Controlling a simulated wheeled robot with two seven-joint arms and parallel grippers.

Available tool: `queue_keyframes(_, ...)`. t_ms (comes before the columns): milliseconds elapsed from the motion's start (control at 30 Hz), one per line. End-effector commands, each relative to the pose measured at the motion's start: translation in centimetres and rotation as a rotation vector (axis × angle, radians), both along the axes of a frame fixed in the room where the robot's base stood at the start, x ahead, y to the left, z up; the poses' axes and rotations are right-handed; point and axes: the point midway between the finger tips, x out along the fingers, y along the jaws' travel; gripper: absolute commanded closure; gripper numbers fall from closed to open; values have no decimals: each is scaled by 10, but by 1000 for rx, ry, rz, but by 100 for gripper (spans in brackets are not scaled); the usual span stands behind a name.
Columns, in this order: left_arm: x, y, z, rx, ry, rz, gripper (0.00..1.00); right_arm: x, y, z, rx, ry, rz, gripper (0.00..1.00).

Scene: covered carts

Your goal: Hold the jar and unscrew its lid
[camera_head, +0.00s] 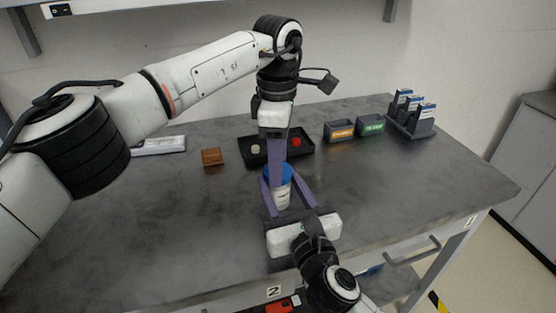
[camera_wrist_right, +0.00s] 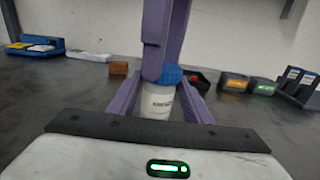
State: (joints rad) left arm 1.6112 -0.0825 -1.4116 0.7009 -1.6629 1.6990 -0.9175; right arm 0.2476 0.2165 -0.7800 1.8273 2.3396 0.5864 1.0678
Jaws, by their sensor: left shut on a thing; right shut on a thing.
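The white jar (camera_head: 281,198) stands upright near the middle of the grey table, with a blue lid (camera_head: 287,172) on it. The jar (camera_wrist_right: 157,103) and lid (camera_wrist_right: 171,74) also show in the right wrist view. My left gripper (camera_head: 278,168) comes down from above and is shut on the lid; its purple fingers hide part of it. My right gripper (camera_head: 281,190) reaches in from the front edge and is shut on the jar, one purple finger on each side. Whether the lid has turned on the jar cannot be told.
A black tray (camera_head: 246,160) with a whitish and a red piece lies behind the jar. A brown block (camera_head: 212,157) sits left of it. Orange-labelled (camera_head: 338,130) and green-labelled (camera_head: 370,125) bins and a rack (camera_head: 412,127) stand at back right. The table's right side is clear.

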Motion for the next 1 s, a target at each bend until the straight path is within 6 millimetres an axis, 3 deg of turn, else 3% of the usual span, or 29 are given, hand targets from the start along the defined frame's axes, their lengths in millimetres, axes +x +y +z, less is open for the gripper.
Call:
queue_keyframes(700, 1, 2, 1, 4, -2, 0, 81, 0, -1, -2, -2, 3, -2, 100)
queue_keyframes(733, 1, 2, 1, 4, -2, 0, 52, 0, -1, -2, -2, 3, -2, 100)
queue_keyframes(833, 1, 2, 1, 4, -2, 0, 36, 0, -1, -2, -3, 2, -2, 100)
queue_keyframes(1000, 1, 1, 0, 3, -1, -1, 35, 0, -1, -2, -2, 3, -1, 100)
